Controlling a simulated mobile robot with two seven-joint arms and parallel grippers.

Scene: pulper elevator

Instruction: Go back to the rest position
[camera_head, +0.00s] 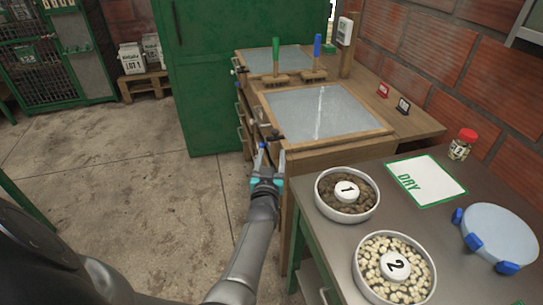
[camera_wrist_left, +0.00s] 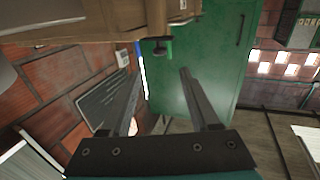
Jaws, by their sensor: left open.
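My left gripper (camera_head: 271,152) is open and empty at the front edge of the wooden bench (camera_head: 318,153). In the left wrist view its two fingers stand apart with nothing between them (camera_wrist_left: 162,78). Its arm comes up from the bottom of the head view. The gripper is close to a small dark knob or latch on the bench front; I cannot tell whether they touch. My right gripper is not in view.
A grey table at right holds bowl 1 (camera_head: 335,208), bowl 2 (camera_head: 368,278), a DRY card (camera_head: 438,190), a jar (camera_head: 461,147) and a round blue-clipped dish (camera_head: 500,232). Green-handled (camera_head: 275,62) and blue-handled (camera_head: 317,58) brushes stand on the bench. A green cabinet (camera_head: 205,95) stands behind; floor at left is clear.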

